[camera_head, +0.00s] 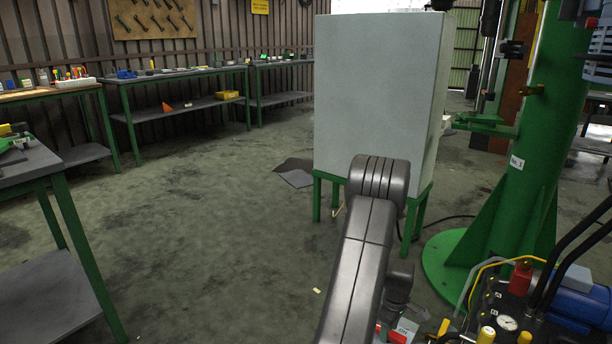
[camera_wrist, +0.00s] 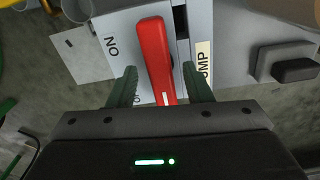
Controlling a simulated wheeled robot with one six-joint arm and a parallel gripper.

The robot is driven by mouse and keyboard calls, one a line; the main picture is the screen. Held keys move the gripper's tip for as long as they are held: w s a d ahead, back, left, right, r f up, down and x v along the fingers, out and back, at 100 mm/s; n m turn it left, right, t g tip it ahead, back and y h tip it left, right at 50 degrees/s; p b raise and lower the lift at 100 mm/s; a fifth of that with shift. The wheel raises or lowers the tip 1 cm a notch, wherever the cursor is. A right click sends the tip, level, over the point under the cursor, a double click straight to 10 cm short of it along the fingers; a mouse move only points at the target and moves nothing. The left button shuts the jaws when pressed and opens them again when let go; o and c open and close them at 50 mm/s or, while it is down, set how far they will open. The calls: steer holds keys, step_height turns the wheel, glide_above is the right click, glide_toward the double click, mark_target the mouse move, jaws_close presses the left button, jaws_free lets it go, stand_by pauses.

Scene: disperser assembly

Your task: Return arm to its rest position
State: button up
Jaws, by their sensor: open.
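My gripper (camera_wrist: 160,88) shows in the wrist view with its two dark green fingers apart. A red switch handle (camera_wrist: 154,52) stands between and just beyond the fingers, on a light grey panel (camera_wrist: 119,20) marked "ON" and "PUMP". I cannot tell whether either finger touches the handle. In the head view my grey arm (camera_head: 364,240) reaches up from the bottom toward the large grey cabinet (camera_head: 376,90) on green legs.
A green column (camera_head: 535,150) with a round base stands right of the cabinet. A machine with a gauge (camera_head: 507,323) and blue motor (camera_head: 585,305) is at lower right. A green-legged table (camera_head: 30,165) is at left, and workbenches (camera_head: 175,75) line the wall. The left-centre floor is open.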

steer(key=m, duration=0.4)
steer(key=shift+b, duration=0.3)
steer(key=shift+m+b, duration=0.3)
steer(key=shift+m, duration=1.3)
steer(key=shift+s, duration=0.1)
